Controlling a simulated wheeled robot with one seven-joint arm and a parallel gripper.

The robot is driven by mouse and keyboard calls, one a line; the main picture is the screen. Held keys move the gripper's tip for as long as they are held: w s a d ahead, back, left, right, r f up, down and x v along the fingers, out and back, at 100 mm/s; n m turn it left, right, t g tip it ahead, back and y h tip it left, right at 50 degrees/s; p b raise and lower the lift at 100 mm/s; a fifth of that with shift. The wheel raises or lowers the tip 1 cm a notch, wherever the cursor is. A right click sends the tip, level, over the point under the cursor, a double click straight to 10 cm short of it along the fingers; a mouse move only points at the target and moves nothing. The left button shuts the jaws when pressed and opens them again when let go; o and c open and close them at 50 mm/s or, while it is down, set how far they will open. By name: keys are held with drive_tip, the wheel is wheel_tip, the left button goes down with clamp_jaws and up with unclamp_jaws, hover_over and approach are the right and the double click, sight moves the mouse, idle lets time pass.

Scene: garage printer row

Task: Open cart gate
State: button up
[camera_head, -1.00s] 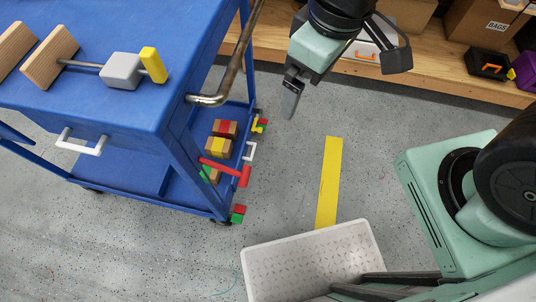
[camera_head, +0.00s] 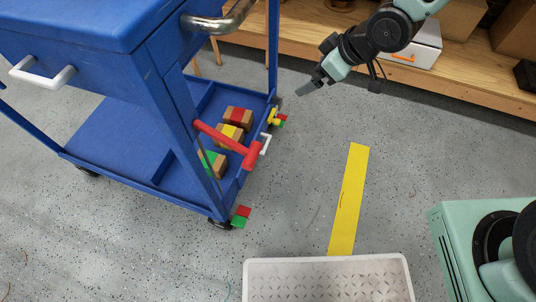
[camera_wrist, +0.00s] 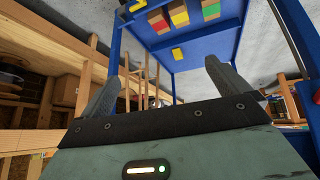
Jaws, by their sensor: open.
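The blue cart (camera_head: 100,135) stands at left in the head view. Its lower shelf has a low end wall, seemingly the gate (camera_head: 229,180), which looks upright. A white handle (camera_head: 266,143), a yellow knob (camera_head: 273,117) and a red T-shaped bar (camera_head: 228,143) are at that end. Red-and-green markers (camera_head: 240,217) sit at the corners. My gripper (camera_head: 304,90) is open and empty, above the floor right of the far corner, apart from the cart. The wrist view shows both fingers spread (camera_wrist: 165,82), with the cart end and a yellow piece (camera_wrist: 178,53) beyond.
Wooden blocks with red, yellow and green bands (camera_head: 237,116) lie on the lower shelf. A metal push bar (camera_head: 222,18) juts from the cart top. A white crate (camera_head: 330,262) and yellow floor strip (camera_head: 349,200) lie right of the cart. A wooden shelf (camera_head: 455,75) runs behind.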

drive_tip(key=w+d+f+n+y+b, duration=0.1)
drive_tip(key=w+f+y+b, duration=0.15)
drive_tip(key=f+b, duration=0.6)
drive_tip(key=w+f+n+y+b, duration=0.1)
drive_tip(key=w+f+y+b, duration=0.2)
drive_tip(key=f, duration=1.1)
drive_tip(key=t+y+b, duration=0.2)
drive_tip(key=y+b, duration=0.5)
drive_tip(key=b, duration=0.7)
approach(268, 144)
drive_tip(key=shift+n+h, duration=0.25)
drive_tip(key=shift+n, duration=0.05)
drive_tip(key=shift+b+x, duration=3.75)
drive_tip(key=shift+x, duration=1.5)
drive_tip(key=shift+r, duration=0.2)
drive_tip(key=shift+c, duration=0.3)
drive_tip(key=c, duration=1.2)
drive_tip(key=shift+s, duration=0.1)
drive_tip(key=shift+c, duration=0.2)
